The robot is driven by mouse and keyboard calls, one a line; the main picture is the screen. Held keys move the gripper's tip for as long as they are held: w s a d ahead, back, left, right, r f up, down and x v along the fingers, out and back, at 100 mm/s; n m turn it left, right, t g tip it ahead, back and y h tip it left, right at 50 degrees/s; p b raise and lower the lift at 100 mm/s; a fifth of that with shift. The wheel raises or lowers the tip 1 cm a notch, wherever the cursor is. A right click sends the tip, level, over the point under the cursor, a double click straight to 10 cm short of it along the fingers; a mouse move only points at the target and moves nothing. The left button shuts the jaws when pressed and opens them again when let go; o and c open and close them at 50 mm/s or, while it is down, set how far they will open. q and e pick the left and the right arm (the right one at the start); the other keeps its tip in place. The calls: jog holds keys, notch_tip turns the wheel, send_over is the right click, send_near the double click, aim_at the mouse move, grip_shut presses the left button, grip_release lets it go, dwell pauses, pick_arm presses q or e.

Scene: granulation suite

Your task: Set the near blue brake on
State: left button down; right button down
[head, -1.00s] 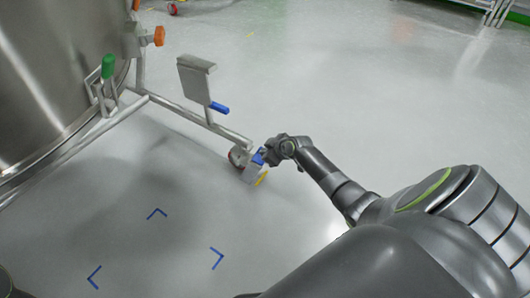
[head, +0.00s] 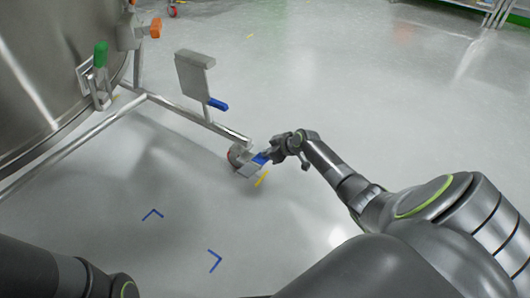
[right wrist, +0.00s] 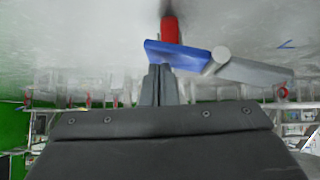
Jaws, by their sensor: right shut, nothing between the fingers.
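The near blue brake (head: 261,159) is a small blue pedal on a grey bracket, at the red-wheeled caster (head: 234,154) on the end of the tank's frame leg. It also shows in the right wrist view as a flat blue tab (right wrist: 175,53) beside a grey arm, with a red wheel part (right wrist: 169,29) behind it. My right gripper (head: 268,154) is shut and empty, with its fingertips (right wrist: 160,70) at the blue tab. They seem to touch it, but contact is not certain. My left arm shows at the lower left, its gripper out of view.
A steel tank (head: 50,70) stands on a tubular frame (head: 170,107) at the left. The frame carries a grey panel (head: 194,75) with a blue lever (head: 218,104), and a green handle (head: 100,54) is near the tank. Blue corner marks (head: 215,260) lie on open floor.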

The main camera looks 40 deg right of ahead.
jog(key=shift+d+f, duration=0.1)
jog(key=shift+f, duration=0.2)
dwell(0.4)
jog(key=shift+r, duration=0.1)
